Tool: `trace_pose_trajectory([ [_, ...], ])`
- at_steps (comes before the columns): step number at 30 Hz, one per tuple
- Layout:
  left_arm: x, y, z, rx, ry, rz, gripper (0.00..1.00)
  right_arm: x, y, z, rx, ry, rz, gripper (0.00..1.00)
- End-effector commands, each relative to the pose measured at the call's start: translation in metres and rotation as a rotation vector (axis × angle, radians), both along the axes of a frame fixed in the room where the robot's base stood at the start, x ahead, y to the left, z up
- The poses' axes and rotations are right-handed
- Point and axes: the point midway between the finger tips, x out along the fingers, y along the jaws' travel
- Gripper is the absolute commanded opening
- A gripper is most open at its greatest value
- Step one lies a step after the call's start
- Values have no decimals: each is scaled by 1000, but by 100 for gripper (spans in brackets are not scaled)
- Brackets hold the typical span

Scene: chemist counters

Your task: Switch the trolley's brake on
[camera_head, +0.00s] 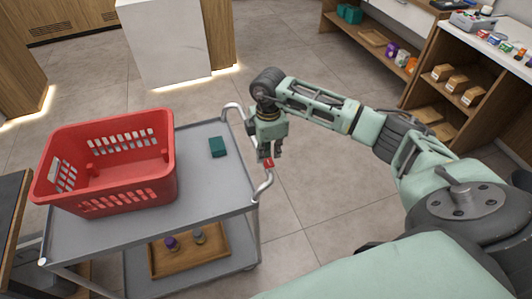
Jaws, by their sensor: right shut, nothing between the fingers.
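The grey trolley (215,183) stands at the left with a curved handle rail at its right end. A small red piece (269,163), which looks like the brake lever, sits on that handle. My right gripper (267,155) points down right above the red piece and is shut with nothing in it. Whether its fingertips touch the red piece is hard to tell. The lever's exact position is too small to read. My left gripper is out of view.
A red basket (125,190) and a teal box (218,147) stand on the trolley's top. A wooden tray (165,265) with small jars is on its lower shelf. A white counter block (165,45) stands behind, shelves (425,100) at right. Floor between is clear.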

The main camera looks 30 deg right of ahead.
Motion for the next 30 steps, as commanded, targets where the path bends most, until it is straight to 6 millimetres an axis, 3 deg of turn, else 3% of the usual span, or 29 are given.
trace_pose_trajectory([
  [18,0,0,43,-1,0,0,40,0,0,54,0,-1,0,0],
  [30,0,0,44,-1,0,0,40,0,0,56,0,-1,0,0],
])
